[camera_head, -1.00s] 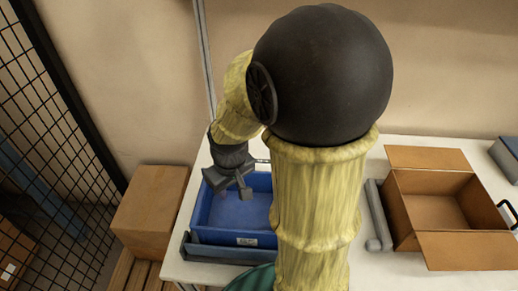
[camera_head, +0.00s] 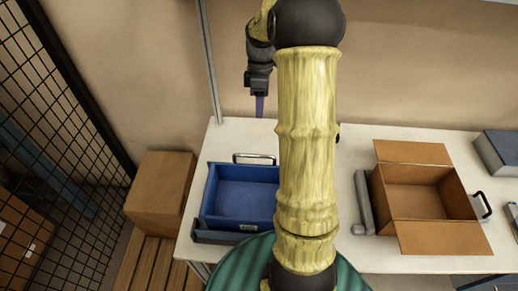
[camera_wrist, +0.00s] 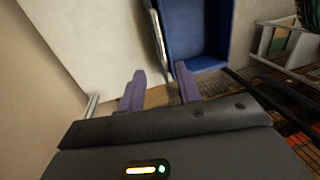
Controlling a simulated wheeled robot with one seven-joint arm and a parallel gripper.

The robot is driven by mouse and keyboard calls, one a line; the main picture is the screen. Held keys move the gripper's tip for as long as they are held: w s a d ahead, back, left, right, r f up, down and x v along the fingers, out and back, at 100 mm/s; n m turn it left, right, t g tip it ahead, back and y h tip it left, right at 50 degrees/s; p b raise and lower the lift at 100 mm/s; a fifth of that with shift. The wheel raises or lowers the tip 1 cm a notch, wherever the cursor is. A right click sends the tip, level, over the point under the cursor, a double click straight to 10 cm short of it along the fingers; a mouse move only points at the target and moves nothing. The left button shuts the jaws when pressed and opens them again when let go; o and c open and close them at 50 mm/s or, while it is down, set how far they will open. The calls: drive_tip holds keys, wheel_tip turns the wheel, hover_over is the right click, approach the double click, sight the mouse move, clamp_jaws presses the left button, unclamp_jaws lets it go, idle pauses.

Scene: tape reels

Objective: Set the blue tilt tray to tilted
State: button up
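The blue tilt tray (camera_head: 240,197) stands at the left end of the white table, with a pale label on its near side and a metal handle (camera_head: 254,158) at its far edge. I cannot tell its tilt for sure. My gripper (camera_head: 259,106) is raised beyond the tray's far edge, pointing down, apart from the handle. In the wrist view its two purple fingers (camera_wrist: 160,88) are spread with nothing between them. There the tray (camera_wrist: 200,28) lies beyond the fingers, with the metal bar (camera_wrist: 158,38) along its side.
An open cardboard box (camera_head: 418,197) stands at the right of the table (camera_head: 375,254), with a grey bar (camera_head: 363,203) beside it. A brown carton (camera_head: 160,190) and mesh fence (camera_head: 60,130) are at the left. My arm hides the table's middle.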

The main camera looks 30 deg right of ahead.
drive_tip(key=f+p, duration=0.1)
drive_tip(key=f, duration=0.4)
drive_tip(key=s+a+f+p, duration=0.1)
drive_tip(key=f+p, duration=0.1)
drive_tip(key=f, duration=0.4)
drive_tip(key=s+a+f+p, duration=0.1)
drive_tip(key=f+p, duration=0.1)
drive_tip(key=f, duration=0.4)
drive_tip(key=shift+s, duration=0.25)
clamp_jaws()
